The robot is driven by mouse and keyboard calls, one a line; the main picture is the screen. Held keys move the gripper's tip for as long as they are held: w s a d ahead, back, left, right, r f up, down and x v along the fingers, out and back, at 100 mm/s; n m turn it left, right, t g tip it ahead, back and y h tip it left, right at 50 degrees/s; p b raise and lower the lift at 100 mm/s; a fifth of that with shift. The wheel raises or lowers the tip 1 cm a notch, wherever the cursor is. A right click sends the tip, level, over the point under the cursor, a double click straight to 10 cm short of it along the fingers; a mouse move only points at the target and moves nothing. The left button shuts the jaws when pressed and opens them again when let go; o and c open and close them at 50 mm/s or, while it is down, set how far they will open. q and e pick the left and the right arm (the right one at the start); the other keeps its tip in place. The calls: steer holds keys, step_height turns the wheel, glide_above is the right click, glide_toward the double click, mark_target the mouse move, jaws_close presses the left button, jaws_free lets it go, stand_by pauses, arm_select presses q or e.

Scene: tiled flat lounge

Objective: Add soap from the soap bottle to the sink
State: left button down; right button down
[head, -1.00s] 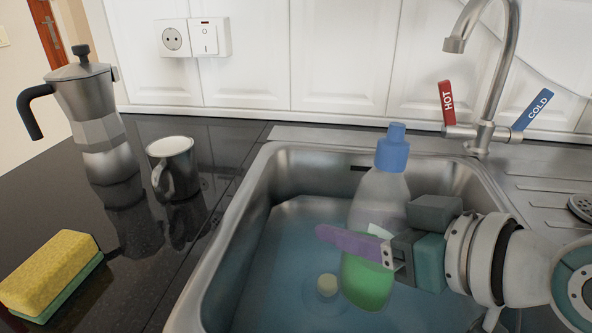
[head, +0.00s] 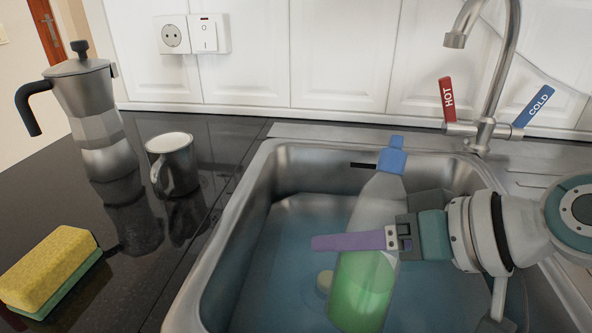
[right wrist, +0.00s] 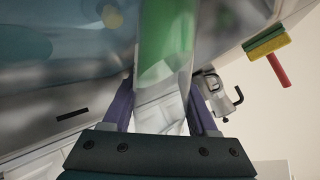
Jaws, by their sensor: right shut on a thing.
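The soap bottle (head: 378,200) is clear, with green soap in its lower part and a blue cap at the top. It is held over the sink (head: 225,225), tilted with the cap leaning right and its base lower left. My right gripper (head: 350,241) comes in from the right and is shut around the bottle's middle. The right wrist view shows the bottle (right wrist: 165,40) between the two purple fingers. The sink holds bluish water (head: 285,270). My left gripper is not in view.
The tap (head: 487,75), with red HOT and blue COLD handles, rises behind the sink. A pale round thing (head: 325,282) shows in the sink.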

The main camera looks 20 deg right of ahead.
mark_target(351, 229)
steer(key=shift+r, duration=0.1)
steer(key=r+p, duration=0.2)
steer(key=m+g+y+p, duration=0.1)
steer(key=shift+s+a+r, duration=0.3)
steer(key=shift+a+r, duration=0.05)
steer(key=shift+r, duration=0.05)
steer(key=shift+s+a+r+m+g+y, duration=0.25)
steer(key=shift+a+m+g+y, duration=0.05)
steer(key=shift+s+a, duration=0.1)
steer(key=shift+p, duration=0.3)
steer(key=shift+s+a+r+m, duration=0.15)
steer(key=shift+r+m, duration=0.15)
steer(key=shift+s+a+r+g+y+p, duration=0.15)
steer(key=shift+r+g+y+p, duration=0.15)
steer(key=shift+g+y+p, duration=0.1)
steer(key=shift+s+a+r+m, duration=0.25)
steer(key=shift+r+m, duration=0.05)
steer(key=shift+r, duration=0.1)
stand_by(1.3)
steer(key=shift+s+a+f+m+g+y+b, duration=0.3)
steer(key=shift+f+m+g+y+b, duration=0.2)
steer(key=shift+f+y+b, duration=0.15)
stand_by(1.9)
